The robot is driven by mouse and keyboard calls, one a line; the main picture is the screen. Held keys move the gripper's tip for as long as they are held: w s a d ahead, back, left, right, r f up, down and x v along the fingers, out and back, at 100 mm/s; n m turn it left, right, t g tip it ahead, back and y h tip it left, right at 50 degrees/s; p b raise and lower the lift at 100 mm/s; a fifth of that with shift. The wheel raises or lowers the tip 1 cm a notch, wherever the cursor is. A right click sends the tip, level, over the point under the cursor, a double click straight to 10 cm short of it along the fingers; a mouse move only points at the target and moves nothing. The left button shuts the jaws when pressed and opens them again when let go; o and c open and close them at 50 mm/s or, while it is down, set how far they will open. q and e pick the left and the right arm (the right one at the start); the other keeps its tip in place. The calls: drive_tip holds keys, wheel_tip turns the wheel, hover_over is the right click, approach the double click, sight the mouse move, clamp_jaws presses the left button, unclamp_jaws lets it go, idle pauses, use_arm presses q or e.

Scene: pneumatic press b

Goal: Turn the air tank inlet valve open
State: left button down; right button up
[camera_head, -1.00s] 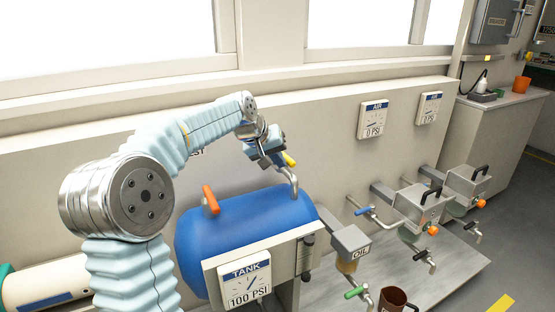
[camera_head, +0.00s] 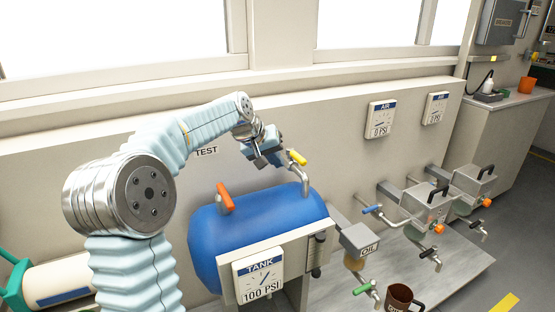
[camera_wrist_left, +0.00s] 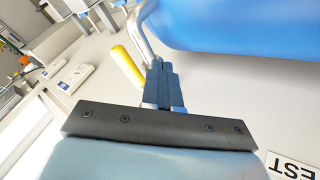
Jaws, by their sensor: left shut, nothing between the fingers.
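The blue air tank (camera_head: 250,228) stands below the wall, with an orange valve handle (camera_head: 225,197) on its left top. A bent metal pipe (camera_head: 305,180) rises from its right top and carries a yellow valve handle (camera_head: 298,158). My left gripper (camera_head: 281,157) is shut and empty, just left of the yellow handle. In the left wrist view, the shut fingers (camera_wrist_left: 162,82) are close beside the yellow handle (camera_wrist_left: 127,66) and the pipe (camera_wrist_left: 145,38). I cannot tell whether they touch. My right gripper is not in view.
A tank gauge (camera_head: 258,277) reads 100 PSI. An oil box (camera_head: 360,240), a green-handled valve (camera_head: 364,288) and a brown mug (camera_head: 400,298) are right of the tank. Grey presses (camera_head: 425,203) and a blue-handled valve (camera_head: 372,209) stand further right. The wall (camera_head: 330,140) is close behind.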

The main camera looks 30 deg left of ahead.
use_arm(q)
drive_tip(key=d+v, duration=0.1)
drive_tip(key=v, duration=0.9)
drive_tip(key=shift+s+d, duration=0.2)
drive_tip(key=shift+d, duration=0.45)
